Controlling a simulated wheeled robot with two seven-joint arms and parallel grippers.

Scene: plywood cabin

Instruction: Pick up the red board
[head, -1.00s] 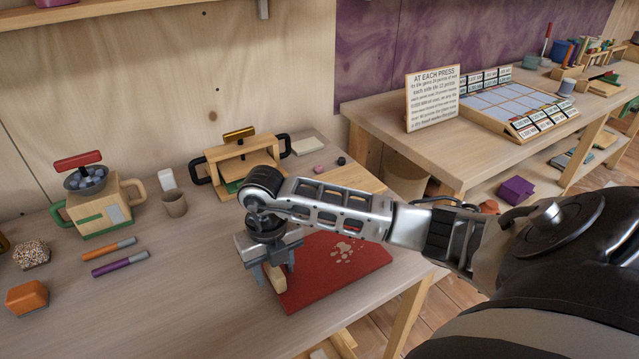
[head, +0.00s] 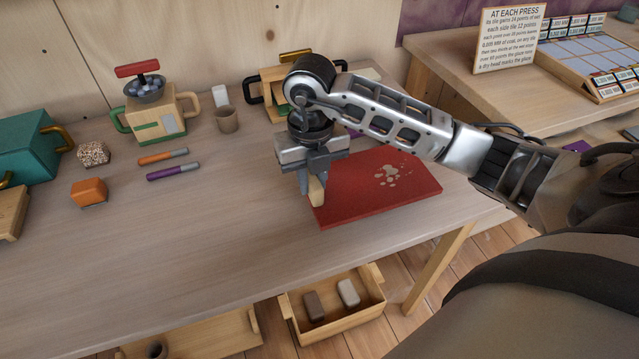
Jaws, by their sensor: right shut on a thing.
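The red board (head: 385,190) has pale splotches on its upper face and a light wooden handle (head: 315,190) at its left end. It is at the right end of the wooden table, near the front edge. My right gripper (head: 315,183) points down at the board's left end and is shut on the handle. The gripper and wrist hide part of the board's back left corner. I cannot tell whether the board touches the table or is slightly raised. My left gripper is not in view.
Behind my arm stands a wooden press with black handles (head: 254,92). A wooden grinder (head: 155,118), a cup (head: 227,120), orange and purple sticks (head: 172,173) and an orange block (head: 89,192) are to the left. The table's middle front (head: 200,240) is clear. A crate (head: 336,325) is below.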

